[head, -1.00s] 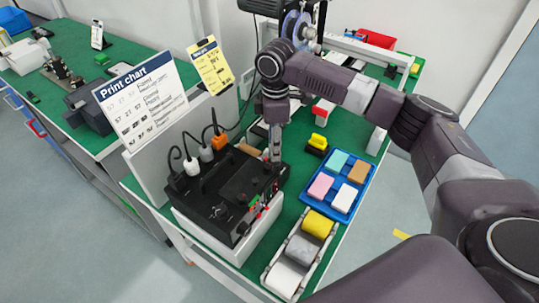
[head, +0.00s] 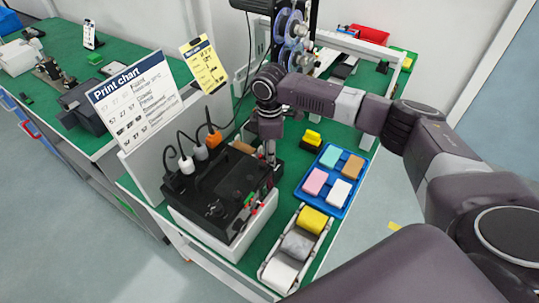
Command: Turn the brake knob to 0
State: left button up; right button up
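A black control box (head: 203,217) sits on a white base on the green bench. A dark knob (head: 215,208) with pale marks is on its front left, and small red and green parts line its front right edge. I cannot tell which control is the brake knob; its label and setting are too small to read. My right gripper (head: 271,161) points down at the box's back right part. Its fingers look close together, but their gap and anything between them are too small to make out. My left gripper is not in view.
A blue tray (head: 348,208) with coloured blocks and a rack of rolls (head: 265,273) lie right of the box. Plugs and cables (head: 186,165) rise at its back left. A print chart (head: 137,100) and a yellow card (head: 205,64) stand behind.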

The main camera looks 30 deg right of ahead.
grip_shut()
jog(key=shift+r+n+p, duration=0.2)
jog(key=shift+n+p, duration=0.85)
jog(key=shift+n, duration=0.05)
jog(key=n+p, duration=0.1)
jog(key=n, duration=0.1)
jog(key=shift+n+p, duration=0.3)
jog(key=n+p, duration=0.1)
jog(key=n, duration=0.1)
jog(key=shift+f+n, duration=0.1)
jog(key=shift+n, duration=0.2)
jog(key=n+p, duration=0.1)
jog(key=n, duration=0.3)
jog(key=shift+n, duration=0.3)
jog(key=n, duration=0.6)
jog(key=shift+w, duration=0.1)
